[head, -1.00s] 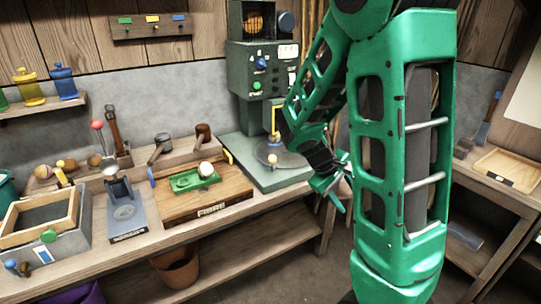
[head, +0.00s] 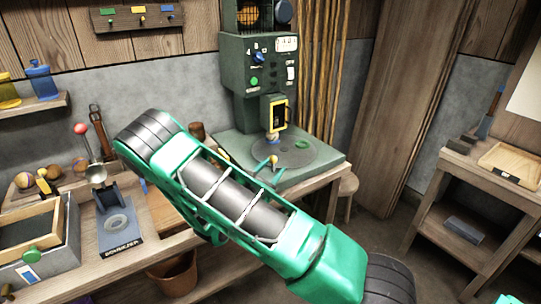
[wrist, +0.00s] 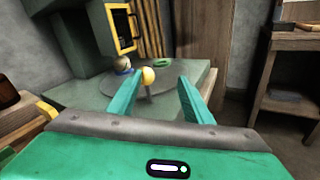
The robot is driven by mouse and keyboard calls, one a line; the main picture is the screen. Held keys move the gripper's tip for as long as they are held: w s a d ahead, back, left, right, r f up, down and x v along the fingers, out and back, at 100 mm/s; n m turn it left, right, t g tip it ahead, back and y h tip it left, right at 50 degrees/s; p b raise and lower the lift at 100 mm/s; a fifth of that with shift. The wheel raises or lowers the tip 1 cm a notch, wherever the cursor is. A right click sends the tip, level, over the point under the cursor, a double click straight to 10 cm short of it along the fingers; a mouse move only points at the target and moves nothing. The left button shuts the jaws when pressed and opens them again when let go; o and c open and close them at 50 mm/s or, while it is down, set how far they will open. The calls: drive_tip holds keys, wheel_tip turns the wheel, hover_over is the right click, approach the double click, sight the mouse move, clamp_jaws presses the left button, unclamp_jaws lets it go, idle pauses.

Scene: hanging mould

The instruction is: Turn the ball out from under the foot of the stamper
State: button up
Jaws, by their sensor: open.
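The stamper (head: 257,75) is a dark green machine with a yellow-framed window. A round grey turntable (head: 297,158) lies on its base. A brownish ball (wrist: 122,62) with a blue ring below it shows on the turntable's left side in the wrist view, at the stamper's lower part; the foot itself is hard to make out. A yellow knob (wrist: 148,75) stands on a thin grey post on the turntable. My gripper (wrist: 158,78) is open, with its green fingers either side of the knob, nearer the left one; contact cannot be told. In the head view my gripper (head: 269,171) is at the turntable's front edge.
My arm hides part of the workbench. A second table (head: 480,180) stands at the right, with open floor between.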

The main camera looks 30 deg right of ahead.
drive_tip(key=shift+w+a+f+n+t, duration=0.35)
drive_tip(key=shift+w+a+n+t, duration=0.35)
drive_tip(key=shift+w+a+n, duration=0.1)
drive_tip(key=shift+w+d, duration=0.1)
drive_tip(key=shift+w, duration=0.1)
hover_over(275, 167)
drive_tip(key=shift+d, duration=0.3)
drive_tip(key=shift+w+a, duration=0.1)
clamp_jaws()
